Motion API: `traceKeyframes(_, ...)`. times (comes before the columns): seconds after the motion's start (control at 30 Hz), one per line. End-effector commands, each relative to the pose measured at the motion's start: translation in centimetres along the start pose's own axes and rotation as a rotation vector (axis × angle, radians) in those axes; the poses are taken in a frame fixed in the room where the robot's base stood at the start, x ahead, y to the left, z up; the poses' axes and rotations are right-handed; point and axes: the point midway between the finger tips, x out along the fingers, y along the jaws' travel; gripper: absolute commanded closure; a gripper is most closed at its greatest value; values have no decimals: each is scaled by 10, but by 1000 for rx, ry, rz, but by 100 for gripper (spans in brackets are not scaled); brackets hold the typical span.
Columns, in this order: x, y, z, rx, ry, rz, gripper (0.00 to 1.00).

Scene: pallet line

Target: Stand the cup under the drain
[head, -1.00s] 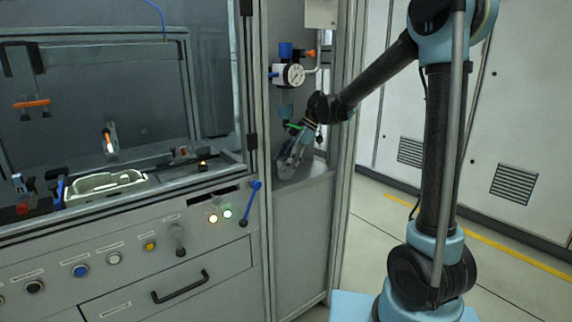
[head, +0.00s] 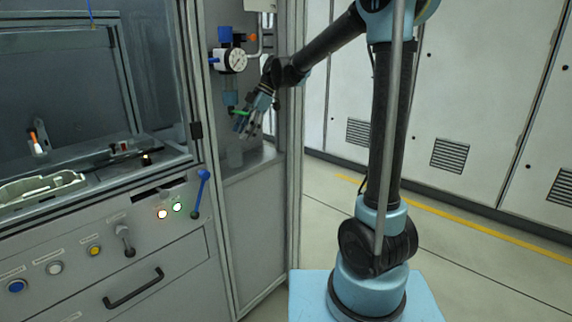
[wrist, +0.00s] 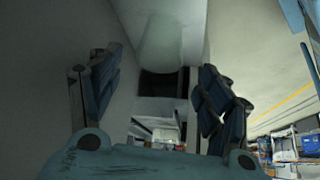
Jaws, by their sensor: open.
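The clear cup (head: 235,154) stands upright on the cabinet shelf, below the air filter's bowl (head: 230,97). It is faint against the grey panel. A green lever (head: 241,113) marks the drain area under the bowl, partly behind my fingers. My gripper (head: 246,130) is open and empty, above and slightly right of the cup, fingers pointing down and left. In the wrist view the pale round cup (wrist: 172,45) shows past the spread fingers of my gripper (wrist: 165,88), apart from them.
The pressure gauge (head: 232,60) and blue-knobbed regulator are above the bowl. The cabinet's right frame post (head: 292,150) stands close to my arm. A blue-handled lever (head: 200,193) and a drawer handle (head: 134,288) are on the left panel. Floor on the right is clear.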

Motion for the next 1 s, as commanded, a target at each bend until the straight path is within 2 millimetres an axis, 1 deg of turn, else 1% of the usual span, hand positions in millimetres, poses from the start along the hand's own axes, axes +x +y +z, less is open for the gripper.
traceKeyframes(0.07, -1, -1, 1, 4, -1, 1, 29)
traceKeyframes(0.17, -4, -8, 6, 36, -10, 9, 29)
traceKeyframes(0.27, -12, -23, 18, 110, -31, 27, 29)
traceKeyframes(0.33, -20, -38, 29, 185, -51, 46, 29)
traceKeyframes(0.47, -33, -74, 55, 357, -94, 94, 29)
traceKeyframes(0.5, -36, -85, 63, 412, -106, 110, 29)
traceKeyframes(0.67, -45, -133, 95, 638, -153, 182, 29)
traceKeyframes(0.7, -46, -145, 103, 692, -164, 201, 29)
traceKeyframes(0.83, -47, -185, 128, 874, -193, 267, 29)
traceKeyframes(1.0, -42, -236, 160, 1107, -224, 360, 29)
